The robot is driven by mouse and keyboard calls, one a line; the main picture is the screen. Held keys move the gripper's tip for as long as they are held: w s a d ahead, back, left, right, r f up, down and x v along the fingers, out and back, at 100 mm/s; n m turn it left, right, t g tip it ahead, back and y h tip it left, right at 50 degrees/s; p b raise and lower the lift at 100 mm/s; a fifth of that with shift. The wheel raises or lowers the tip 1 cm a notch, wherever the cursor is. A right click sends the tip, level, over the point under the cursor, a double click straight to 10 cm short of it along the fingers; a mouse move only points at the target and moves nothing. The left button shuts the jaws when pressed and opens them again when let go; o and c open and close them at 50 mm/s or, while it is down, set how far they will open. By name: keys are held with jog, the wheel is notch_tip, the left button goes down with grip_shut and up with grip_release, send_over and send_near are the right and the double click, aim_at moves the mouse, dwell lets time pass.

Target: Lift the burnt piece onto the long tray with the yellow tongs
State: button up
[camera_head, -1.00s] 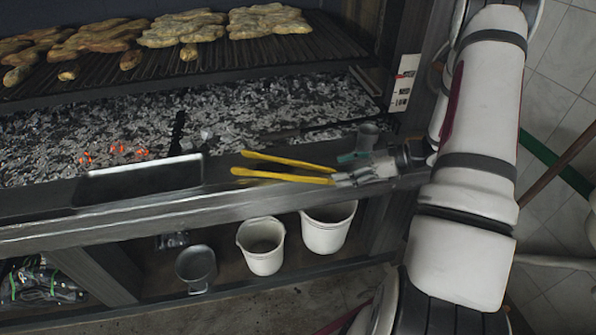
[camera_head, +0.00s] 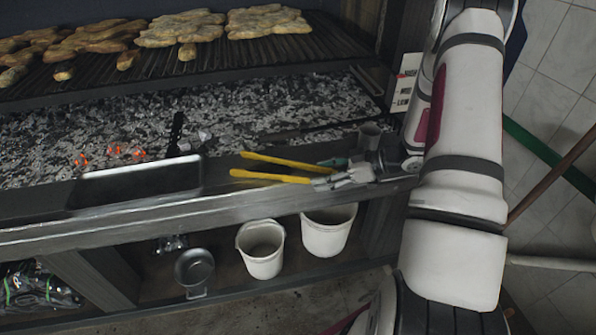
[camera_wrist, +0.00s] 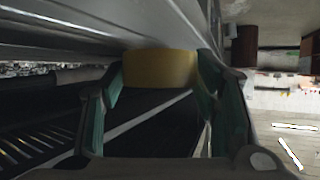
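The yellow tongs (camera_head: 270,176) lie on the grill's front ledge, their two yellow arms spread and pointing left. My gripper (camera_head: 325,172) is at their right end, with one finger by each arm. In the wrist view a yellow part of the tongs (camera_wrist: 160,68) sits between my wide-apart, green-padded fingers; I cannot tell whether they touch it. The long tray (camera_head: 135,182), dark and shallow, rests on the ledge left of the tongs. A thin black piece (camera_head: 177,130) stands out on the ash behind the tray; I cannot tell if it is the burnt piece.
Glowing embers (camera_head: 115,150) lie in the ash behind the tray. Browned food (camera_head: 180,28) covers the grate (camera_head: 220,60) above. A small grey cup (camera_head: 369,135) stands just behind my gripper. White buckets (camera_head: 262,250) and a pan (camera_head: 194,268) are on the shelf below.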

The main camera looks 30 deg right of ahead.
jog(key=shift+c, duration=0.6)
notch_tip(320, 180, up, 10)
jog(key=p, duration=0.7)
dwell(1.2)
